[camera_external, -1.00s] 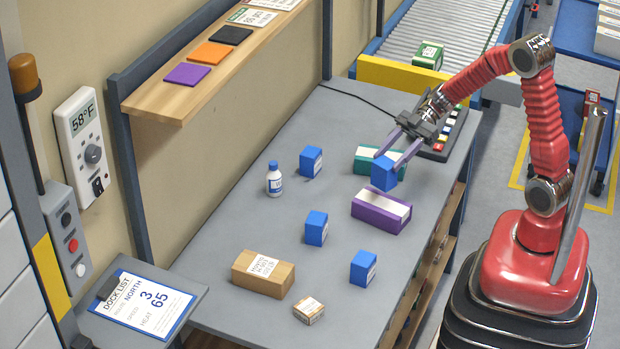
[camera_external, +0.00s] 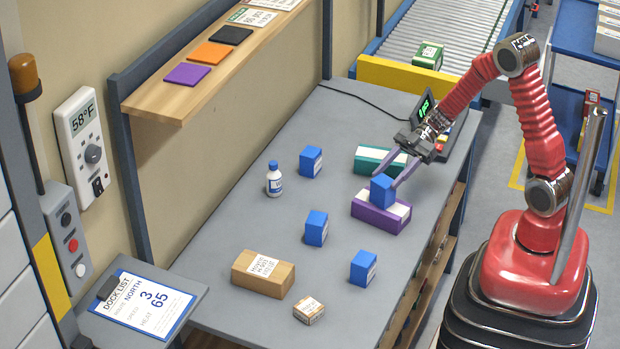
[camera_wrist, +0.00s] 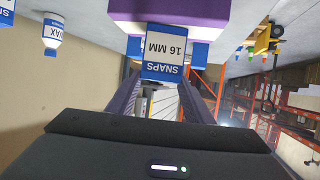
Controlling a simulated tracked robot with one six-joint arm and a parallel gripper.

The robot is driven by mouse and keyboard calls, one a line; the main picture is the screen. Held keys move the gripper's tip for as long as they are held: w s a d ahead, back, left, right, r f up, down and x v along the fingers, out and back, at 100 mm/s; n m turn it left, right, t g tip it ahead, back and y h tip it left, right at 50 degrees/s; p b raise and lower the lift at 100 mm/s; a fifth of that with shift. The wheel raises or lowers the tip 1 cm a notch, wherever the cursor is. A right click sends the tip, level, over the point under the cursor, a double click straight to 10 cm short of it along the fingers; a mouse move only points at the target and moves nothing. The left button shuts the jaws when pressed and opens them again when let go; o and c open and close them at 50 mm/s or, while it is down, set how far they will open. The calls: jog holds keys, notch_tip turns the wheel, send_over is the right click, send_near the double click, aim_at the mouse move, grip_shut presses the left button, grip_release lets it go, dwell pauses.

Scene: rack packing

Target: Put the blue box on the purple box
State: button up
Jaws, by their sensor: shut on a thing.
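My gripper (camera_external: 396,173) is shut on a blue box (camera_external: 382,190). In the external view the blue box is at the purple box (camera_external: 375,216), over its top; I cannot tell whether it touches. In the wrist view the held blue box (camera_wrist: 165,52) shows its "SNAPS 16 MM" label upside down between the fingers (camera_wrist: 167,88), and the purple box (camera_wrist: 170,12) is right beside it at the top edge. The purple box lies flat on the grey table with a white label on top, partly hidden by the blue box.
Three other blue boxes stand on the grey table (camera_external: 235,215), one (camera_external: 311,161) far, one (camera_external: 316,228) in the middle and one (camera_external: 363,268) near. A teal box (camera_external: 372,158) lies behind the purple box. A white bottle (camera_external: 274,179) and cardboard boxes (camera_external: 263,273) (camera_external: 308,310) are further left.

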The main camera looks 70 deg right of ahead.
jog(key=shift+f, duration=0.1)
jog(key=o, duration=1.1)
jog(key=shift+o, duration=0.2)
jog(key=shift+s+d+r, duration=0.1)
jog(key=shift+d+r, duration=0.1)
jog(key=v, duration=1.1)
jog(key=shift+d, duration=0.25)
jog(key=shift+s, duration=0.1)
